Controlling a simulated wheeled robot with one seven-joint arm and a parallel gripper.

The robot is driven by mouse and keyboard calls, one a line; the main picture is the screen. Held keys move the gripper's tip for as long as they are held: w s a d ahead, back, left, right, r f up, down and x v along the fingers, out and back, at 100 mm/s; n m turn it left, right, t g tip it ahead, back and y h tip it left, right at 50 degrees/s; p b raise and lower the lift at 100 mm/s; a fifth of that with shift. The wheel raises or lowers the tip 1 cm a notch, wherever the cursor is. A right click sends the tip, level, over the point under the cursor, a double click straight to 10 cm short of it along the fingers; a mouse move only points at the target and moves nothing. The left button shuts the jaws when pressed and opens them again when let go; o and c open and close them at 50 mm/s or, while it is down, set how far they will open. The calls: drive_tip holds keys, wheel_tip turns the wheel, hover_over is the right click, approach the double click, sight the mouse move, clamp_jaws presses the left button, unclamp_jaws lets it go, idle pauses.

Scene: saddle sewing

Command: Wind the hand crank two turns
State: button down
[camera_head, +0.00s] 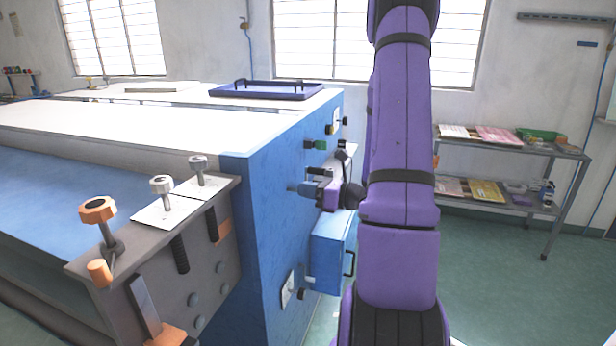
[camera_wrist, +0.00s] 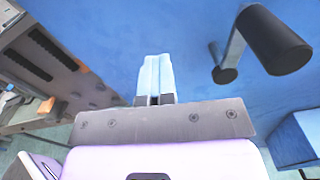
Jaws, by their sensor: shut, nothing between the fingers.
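The hand crank shows in the wrist view as a thick black cylindrical grip (camera_wrist: 274,40) on a short grey arm, with a dark hub at its lower end. It stands out from a blue panel (camera_wrist: 110,30). My gripper (camera_wrist: 156,60) is shut, its two pale blue fingers together with nothing between them. It is to the left of the crank, apart from it, and points toward the panel. In the head view my gripper (camera_head: 297,188) is beside the right face of the blue machine (camera_head: 265,210). My wrist partly crowds that area, so the crank is hard to separate there.
A blue box (camera_head: 330,250) with a black handle juts from the machine below my gripper. Clamps with an orange knob (camera_head: 97,209) line the near side. A purple tray (camera_head: 265,90) lies on top. A shelf rack (camera_head: 510,165) stands at right, with open green floor before it.

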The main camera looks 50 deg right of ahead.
drive_tip(key=shift+s+a+r, duration=0.1)
drive_tip(key=shift+s+a, duration=0.15)
drive_tip(key=shift+a, duration=0.35)
drive_tip(key=shift+a, duration=0.15)
drive_tip(key=shift+s+a+r, duration=0.15)
drive_tip(key=shift+s+a, duration=0.15)
drive_tip(key=shift+a, duration=0.35)
drive_tip(key=c, duration=0.9)
unclamp_jaws()
drive_tip(key=shift+v, duration=4.55)
